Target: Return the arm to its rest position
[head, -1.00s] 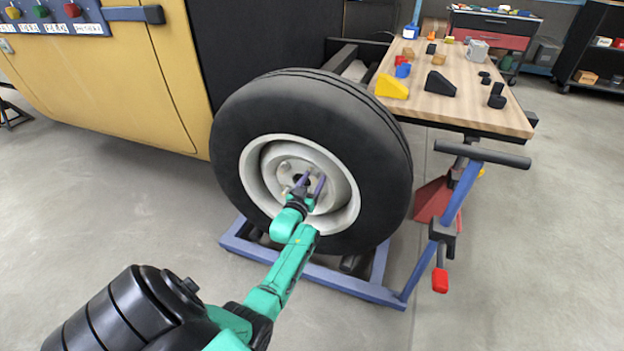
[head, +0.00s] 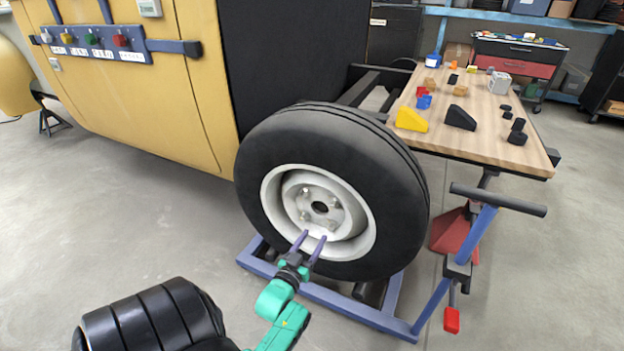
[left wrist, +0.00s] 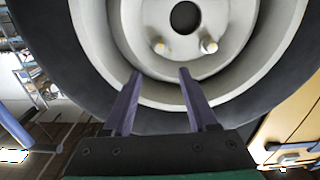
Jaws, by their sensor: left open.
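My left gripper (head: 309,243) is open and empty, its two purple fingers pointing at the lower part of the wheel's pale rim in the head view. The wheel (head: 262,150) is a large black tire with a grey-white rim and a hub with a dark centre hole. In the left wrist view, the gripper fingers (left wrist: 160,80) are spread apart in front of the wheel rim (left wrist: 240,65), below two hub studs. Nothing is between the fingers. Whether the fingertips touch the rim cannot be told. My right gripper is not in view.
The wheel stands over a blue frame (head: 340,303) with a black-handled lever (head: 497,200). A wooden workbench (head: 490,150) with several blocks stands at the right back. A yellow body panel (head: 150,110) stands at the left. The floor (head: 130,220) at left is clear.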

